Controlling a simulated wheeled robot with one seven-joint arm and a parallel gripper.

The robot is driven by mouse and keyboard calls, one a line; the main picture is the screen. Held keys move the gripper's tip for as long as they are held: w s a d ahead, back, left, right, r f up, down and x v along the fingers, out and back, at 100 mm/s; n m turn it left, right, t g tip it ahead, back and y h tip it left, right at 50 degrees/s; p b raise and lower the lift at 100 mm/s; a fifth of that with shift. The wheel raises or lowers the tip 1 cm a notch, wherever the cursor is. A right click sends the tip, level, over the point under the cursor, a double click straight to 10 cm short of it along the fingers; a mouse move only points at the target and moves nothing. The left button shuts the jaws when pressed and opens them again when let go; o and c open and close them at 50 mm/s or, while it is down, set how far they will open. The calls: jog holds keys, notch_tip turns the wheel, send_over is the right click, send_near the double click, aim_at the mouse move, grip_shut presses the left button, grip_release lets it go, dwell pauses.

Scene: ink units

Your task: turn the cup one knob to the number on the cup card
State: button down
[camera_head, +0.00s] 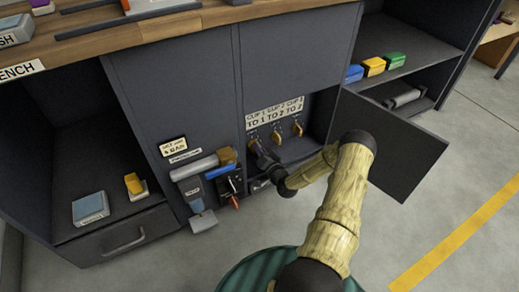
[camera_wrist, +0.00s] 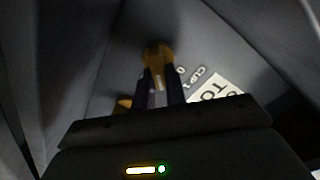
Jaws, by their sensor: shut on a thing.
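The cup card (camera_head: 275,113) is a white label above the knobs in the open cabinet bay. It lists cups over "TO" numbers in small print, and the first column seems to read cup 1, to 1. Three orange-yellow knobs sit in a row below it. My gripper (camera_head: 258,148) is at the leftmost knob (camera_head: 254,134), below the card's first column. In the wrist view my gripper (camera_wrist: 160,88) is shut on this orange knob (camera_wrist: 157,53), which stands out between the fingertips. The knob's pointer and dial marks cannot be read.
The middle knob (camera_head: 277,138) and right knob (camera_head: 298,128) are close beside my gripper. An open dark door (camera_head: 400,150) stands right of my arm. Left are tools on the panel, including a grey scoop (camera_head: 203,221). Blue, yellow and green blocks sit on the right shelf (camera_head: 425,68).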

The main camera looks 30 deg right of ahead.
jog(key=c, duration=1.4)
grip_release()
jog(key=shift+c, duration=0.2)
jog(key=shift+s, duration=0.15)
jog(key=s+p, duration=0.7)
jog(key=s, duration=1)
jog(key=shift+d, duration=0.3)
